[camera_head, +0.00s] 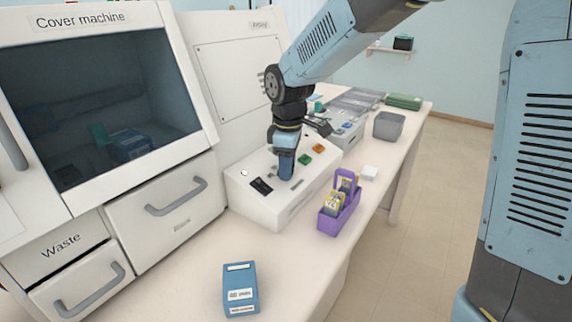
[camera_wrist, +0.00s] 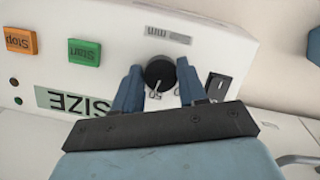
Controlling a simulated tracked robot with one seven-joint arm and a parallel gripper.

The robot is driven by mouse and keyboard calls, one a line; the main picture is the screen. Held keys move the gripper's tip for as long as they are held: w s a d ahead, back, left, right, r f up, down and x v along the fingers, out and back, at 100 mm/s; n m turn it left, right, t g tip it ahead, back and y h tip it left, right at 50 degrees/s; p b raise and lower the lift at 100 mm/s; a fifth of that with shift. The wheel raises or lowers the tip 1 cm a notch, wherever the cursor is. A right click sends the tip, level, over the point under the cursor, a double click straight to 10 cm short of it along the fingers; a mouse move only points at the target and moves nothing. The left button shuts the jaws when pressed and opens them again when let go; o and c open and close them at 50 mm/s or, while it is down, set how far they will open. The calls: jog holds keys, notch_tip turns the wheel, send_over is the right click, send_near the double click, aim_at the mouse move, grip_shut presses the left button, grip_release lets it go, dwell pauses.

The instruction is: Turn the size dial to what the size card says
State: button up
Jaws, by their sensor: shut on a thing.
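The size dial (camera_wrist: 160,73) is a round black knob on the white machine (camera_head: 245,186), under a grey "Size mm" label (camera_wrist: 168,34) in the wrist view. My gripper (camera_wrist: 158,88) has its two blue fingers on either side of the knob, shut on it. A pale mark shows at the knob's lower edge, near a number that looks like 50; other scale numbers are partly hidden by the fingers. A green panel (camera_wrist: 75,103) reads "SIZE" upside down; I see no value on it. In the head view my gripper (camera_head: 286,170) points down and hides the dial.
Beside the dial are a green Start button (camera_wrist: 84,53), an orange Stop button (camera_wrist: 20,40) and a black switch (camera_wrist: 218,86). A purple rack (camera_head: 327,222) stands to the right of the machine. A blue box (camera_head: 240,275) lies in front; the bench between is clear.

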jog(key=m, duration=0.3)
jog(key=m+g, duration=0.1)
jog(key=shift+w+r+y, duration=0.15)
jog(key=shift+w+y, duration=0.1)
jog(key=shift+y, duration=0.15)
jog(key=shift+d+m+g+y, duration=0.1)
jog(key=shift+m+g+y, duration=0.25)
jog(key=shift+m, duration=1.75)
jog(key=o, duration=1)
jog(key=shift+o, duration=0.2)
notch_tip(320, 180, up, 13)
jog(key=w+d, duration=0.1)
jog(key=d, duration=0.1)
jog(key=shift+d, duration=0.15)
jog(key=shift+d+r, duration=0.1)
